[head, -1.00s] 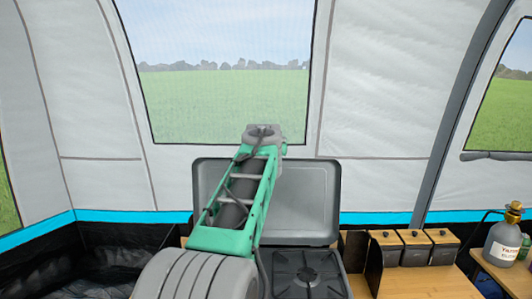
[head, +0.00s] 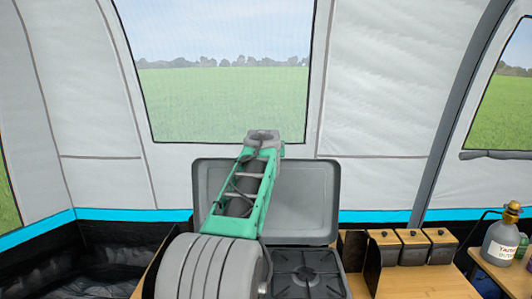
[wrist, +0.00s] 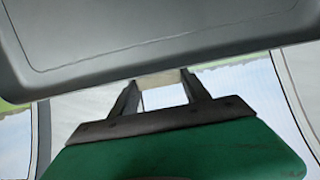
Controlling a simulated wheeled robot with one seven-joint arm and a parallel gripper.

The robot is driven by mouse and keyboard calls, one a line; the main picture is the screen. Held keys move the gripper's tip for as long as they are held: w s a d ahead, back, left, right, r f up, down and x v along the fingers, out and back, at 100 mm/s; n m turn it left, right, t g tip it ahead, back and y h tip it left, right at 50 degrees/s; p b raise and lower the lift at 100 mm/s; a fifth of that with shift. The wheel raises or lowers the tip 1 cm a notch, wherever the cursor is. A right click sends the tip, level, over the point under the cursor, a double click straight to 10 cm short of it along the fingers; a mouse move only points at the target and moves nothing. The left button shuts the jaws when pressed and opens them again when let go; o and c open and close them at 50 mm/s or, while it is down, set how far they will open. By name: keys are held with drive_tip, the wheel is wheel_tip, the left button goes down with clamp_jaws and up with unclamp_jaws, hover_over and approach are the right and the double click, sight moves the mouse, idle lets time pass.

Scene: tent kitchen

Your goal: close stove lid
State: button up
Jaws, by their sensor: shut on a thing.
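The stove lid (head: 310,200) is a grey panel standing open, roughly upright, behind the stove (head: 308,272). The stove's dark burner grate shows at its front right. My arm reaches across the lid's left part and ends above its top edge. In the head view my gripper's fingers are hidden. In the wrist view the lid (wrist: 150,35) fills the top of the picture. My gripper (wrist: 160,80) has its two dark fingers at the lid's edge and is shut on it; the exact contact at the tips is hard to see.
Several dark canisters with wooden lids (head: 413,246) stand right of the stove. A grey gas bottle (head: 500,242) is on the counter at the far right. The tent wall (head: 380,120) and window are close behind the lid.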

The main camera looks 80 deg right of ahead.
clamp_jaws()
idle(0.4)
